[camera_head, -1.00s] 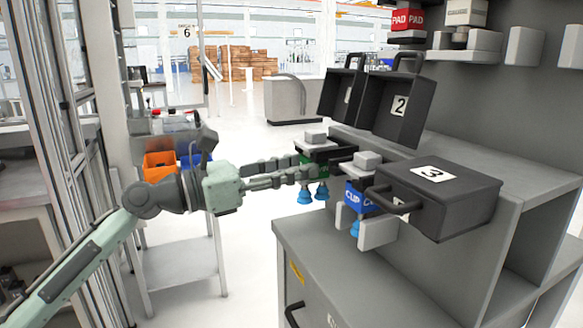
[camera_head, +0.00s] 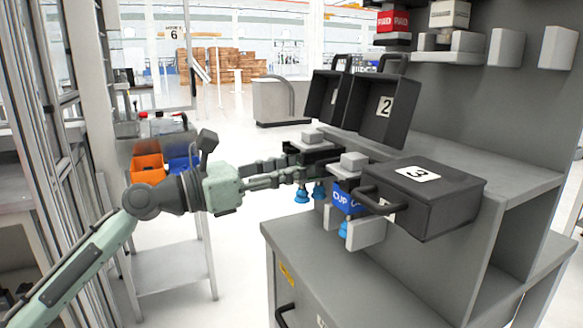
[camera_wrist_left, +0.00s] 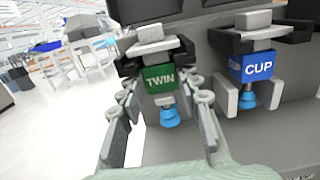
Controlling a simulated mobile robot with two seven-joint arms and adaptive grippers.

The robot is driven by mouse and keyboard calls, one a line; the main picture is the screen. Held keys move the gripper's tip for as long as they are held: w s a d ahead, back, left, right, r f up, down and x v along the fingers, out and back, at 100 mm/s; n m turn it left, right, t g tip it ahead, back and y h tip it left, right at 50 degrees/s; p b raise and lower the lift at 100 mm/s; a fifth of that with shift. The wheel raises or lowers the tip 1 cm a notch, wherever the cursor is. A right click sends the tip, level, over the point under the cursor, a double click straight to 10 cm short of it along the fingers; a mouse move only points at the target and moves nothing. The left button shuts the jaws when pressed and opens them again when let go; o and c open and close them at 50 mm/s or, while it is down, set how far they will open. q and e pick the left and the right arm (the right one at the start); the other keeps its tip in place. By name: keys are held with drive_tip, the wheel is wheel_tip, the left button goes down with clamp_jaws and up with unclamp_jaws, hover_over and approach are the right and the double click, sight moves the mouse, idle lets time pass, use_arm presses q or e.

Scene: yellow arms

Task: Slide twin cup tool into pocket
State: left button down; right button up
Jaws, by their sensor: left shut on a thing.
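The twin cup tool shows in the left wrist view as a green block marked TWIN (camera_wrist_left: 158,79), with a pale block on top and a blue suction cup below. In the head view its pale top (camera_head: 313,136) and blue cups (camera_head: 302,195) show; the fingers hide its green face. My left gripper (camera_head: 303,167) is shut on it, one finger on each side in the wrist view (camera_wrist_left: 160,118). The tool hangs upright. Dark bracket arms (camera_wrist_left: 128,67) of the pocket flank its upper part. I cannot tell how deep it sits. My right gripper is not in view.
A blue CUP tool (camera_head: 343,199) sits in the neighbouring pocket to the right. A black box marked 3 (camera_head: 445,205) stands beside it, and an open lid marked 2 (camera_head: 378,112) behind. A grey cabinet top (camera_head: 310,240) lies below.

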use_arm(q)
drive_tip(key=shift+f, duration=0.3)
idle(0.5)
drive_tip(key=c, duration=1)
unclamp_jaws()
drive_tip(key=shift+c, duration=0.2)
drive_tip(key=shift+o, duration=0.3)
drive_tip(key=shift+f, duration=0.1)
drive_tip(key=r+v, duration=0.1)
drive_tip(key=v, duration=1.1)
drive_tip(key=shift+f, duration=0.35)
